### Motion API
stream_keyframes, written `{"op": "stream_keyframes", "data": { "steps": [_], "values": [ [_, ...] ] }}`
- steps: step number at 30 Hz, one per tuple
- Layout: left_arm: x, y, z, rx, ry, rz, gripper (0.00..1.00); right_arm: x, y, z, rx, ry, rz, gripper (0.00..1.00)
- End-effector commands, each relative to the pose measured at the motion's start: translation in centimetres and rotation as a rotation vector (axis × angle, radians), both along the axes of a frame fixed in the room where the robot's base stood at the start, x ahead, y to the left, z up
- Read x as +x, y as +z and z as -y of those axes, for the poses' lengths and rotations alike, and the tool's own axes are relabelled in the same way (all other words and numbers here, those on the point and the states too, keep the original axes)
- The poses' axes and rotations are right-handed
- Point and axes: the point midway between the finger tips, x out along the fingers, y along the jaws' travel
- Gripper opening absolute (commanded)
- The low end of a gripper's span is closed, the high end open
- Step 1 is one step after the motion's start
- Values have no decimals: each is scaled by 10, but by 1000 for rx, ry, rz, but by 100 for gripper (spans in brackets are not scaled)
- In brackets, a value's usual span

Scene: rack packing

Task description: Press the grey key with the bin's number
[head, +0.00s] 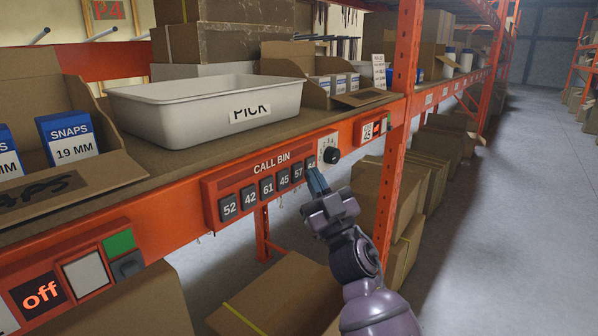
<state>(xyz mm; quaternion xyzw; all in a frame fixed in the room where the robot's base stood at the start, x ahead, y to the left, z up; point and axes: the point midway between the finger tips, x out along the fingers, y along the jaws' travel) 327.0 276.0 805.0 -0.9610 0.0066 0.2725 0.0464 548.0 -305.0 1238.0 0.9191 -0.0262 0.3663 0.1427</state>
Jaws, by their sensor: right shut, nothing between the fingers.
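The orange CALL BIN panel (271,169) on the shelf beam carries a row of grey keys. The readable ones are 52 (229,208), 42 (249,197), 61 (267,188), 45 (284,180) and 57 (298,174). The last key at the right end is partly hidden by my right gripper (317,180); its number looks like 64. My right gripper is shut and empty, its tips in front of that end of the row. Whether they touch a key I cannot tell. The white PICK bin (200,105) stands on the shelf above. My left gripper is not in view.
A black knob (331,156) is right of the keys. Farther right, a small label (368,131) seems to read 45. An orange upright (395,150) stands close right of my gripper. The aisle floor (510,200) is clear.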

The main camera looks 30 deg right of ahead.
Motion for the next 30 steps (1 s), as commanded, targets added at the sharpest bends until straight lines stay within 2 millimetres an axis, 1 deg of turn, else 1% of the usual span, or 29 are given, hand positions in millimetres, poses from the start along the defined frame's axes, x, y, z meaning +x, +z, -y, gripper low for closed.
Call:
{"op": "stream_keyframes", "data": {
  "steps": [8,24,30],
  "values": [
    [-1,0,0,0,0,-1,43,-2,0,1,-1,-1,0,0],
    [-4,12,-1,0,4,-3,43,-40,0,17,-1,-1,0,0],
    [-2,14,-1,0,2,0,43,-46,0,19,-1,-1,0,0]
  ]
}}
